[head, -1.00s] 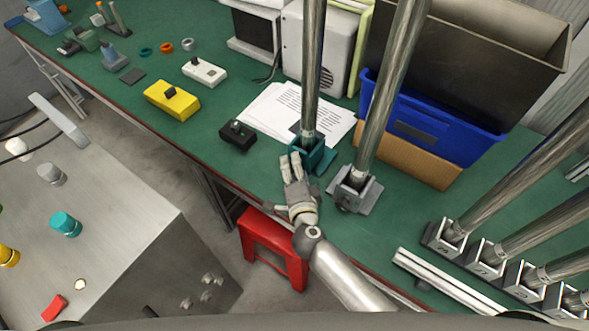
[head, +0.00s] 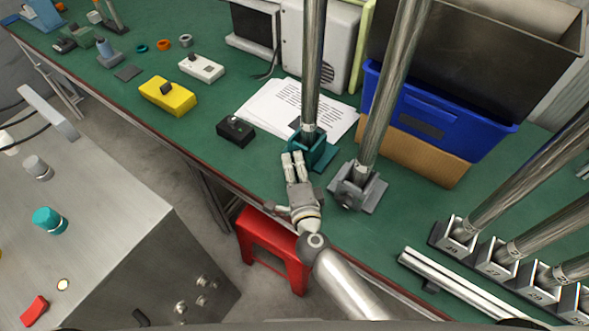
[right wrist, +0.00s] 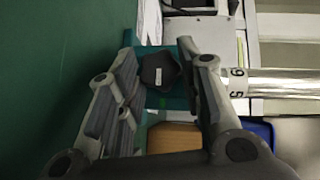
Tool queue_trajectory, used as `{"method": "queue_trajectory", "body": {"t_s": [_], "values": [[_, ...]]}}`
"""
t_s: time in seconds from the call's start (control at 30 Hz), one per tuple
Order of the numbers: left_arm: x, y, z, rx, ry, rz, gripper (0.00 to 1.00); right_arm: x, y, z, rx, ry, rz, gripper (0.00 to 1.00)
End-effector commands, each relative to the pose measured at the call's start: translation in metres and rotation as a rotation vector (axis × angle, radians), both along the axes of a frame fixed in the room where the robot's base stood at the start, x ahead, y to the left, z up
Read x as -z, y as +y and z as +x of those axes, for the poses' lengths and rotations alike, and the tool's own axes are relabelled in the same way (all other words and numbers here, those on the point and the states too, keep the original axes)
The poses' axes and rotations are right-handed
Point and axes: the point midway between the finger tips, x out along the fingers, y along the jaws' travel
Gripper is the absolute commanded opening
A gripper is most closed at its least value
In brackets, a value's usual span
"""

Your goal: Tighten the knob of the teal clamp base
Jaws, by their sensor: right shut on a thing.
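The teal clamp base (head: 326,157) stands on the green bench in the head view, with a steel tube (head: 313,70) upright in it. My right gripper (head: 293,158) is at the near left side of the base. In the right wrist view the dark, lobed knob (right wrist: 160,70) lies between my two fingers, in front of the teal body (right wrist: 172,103). The gripper is shut on the knob. In the head view the hand hides the knob. My left gripper is in neither view.
A grey clamp base (head: 357,190) with another tube stands close on the right. White papers (head: 275,105) lie behind the teal base. A small black box (head: 236,131) is left of it. A blue bin (head: 440,120) stands behind right. A red stool (head: 268,245) stands below the bench edge.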

Motion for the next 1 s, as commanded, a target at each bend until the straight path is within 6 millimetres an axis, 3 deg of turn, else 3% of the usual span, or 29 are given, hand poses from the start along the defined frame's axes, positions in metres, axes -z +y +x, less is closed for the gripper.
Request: {"method": "queue_trajectory", "body": {"t_s": [0.23,0.27,0.4,0.77,1.0], "values": [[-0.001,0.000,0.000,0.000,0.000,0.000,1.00,0.001,0.000,-0.001,0.000,0.005,0.003,0.10],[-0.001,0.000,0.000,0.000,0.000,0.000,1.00,0.001,0.000,-0.001,0.000,0.005,0.003,0.38],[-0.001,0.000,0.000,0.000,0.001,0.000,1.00,0.001,0.000,-0.001,0.000,0.004,0.003,0.56],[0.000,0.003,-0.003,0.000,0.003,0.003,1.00,0.000,0.000,-0.003,0.000,0.003,0.002,0.56],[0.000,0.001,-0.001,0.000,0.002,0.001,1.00,-0.003,-0.005,-0.032,0.000,0.004,0.001,0.56]]}}
